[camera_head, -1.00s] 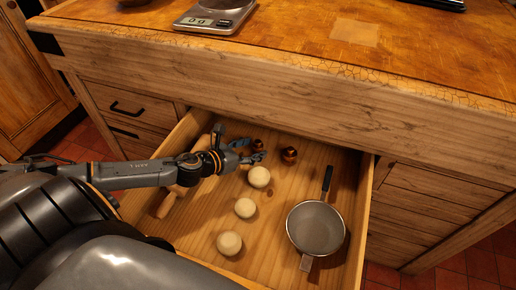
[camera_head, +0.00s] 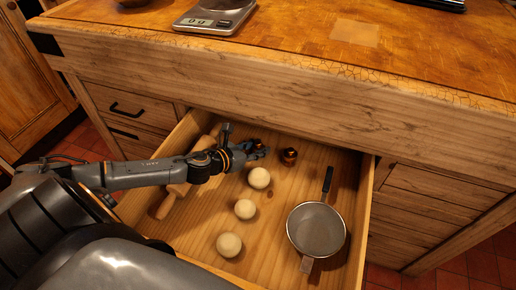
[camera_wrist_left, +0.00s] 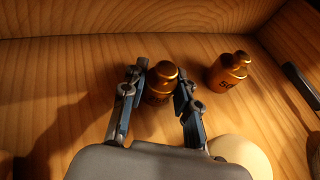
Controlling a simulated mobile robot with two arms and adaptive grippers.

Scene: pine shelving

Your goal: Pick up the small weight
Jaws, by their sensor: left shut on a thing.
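The small weight (camera_wrist_left: 160,84) is a copper-coloured piece with a rounded knob. In the left wrist view it sits between the two fingers of my left gripper (camera_wrist_left: 160,88), which is shut on it. In the head view my left gripper (camera_head: 257,150) reaches into the open drawer, and its fingers partly hide the small weight (camera_head: 257,144). A second, larger copper weight (camera_wrist_left: 228,70) with markings stands to the right, apart from the gripper. It also shows in the head view (camera_head: 289,156). My right gripper is not in view.
The open drawer (camera_head: 272,262) also holds several pale balls (camera_head: 245,209), a sieve (camera_head: 316,229) with a dark handle and a rolling pin (camera_head: 178,190) under my left arm. A scale (camera_head: 215,16) stands on the worktop above. The drawer's back wall lies close beyond the weights.

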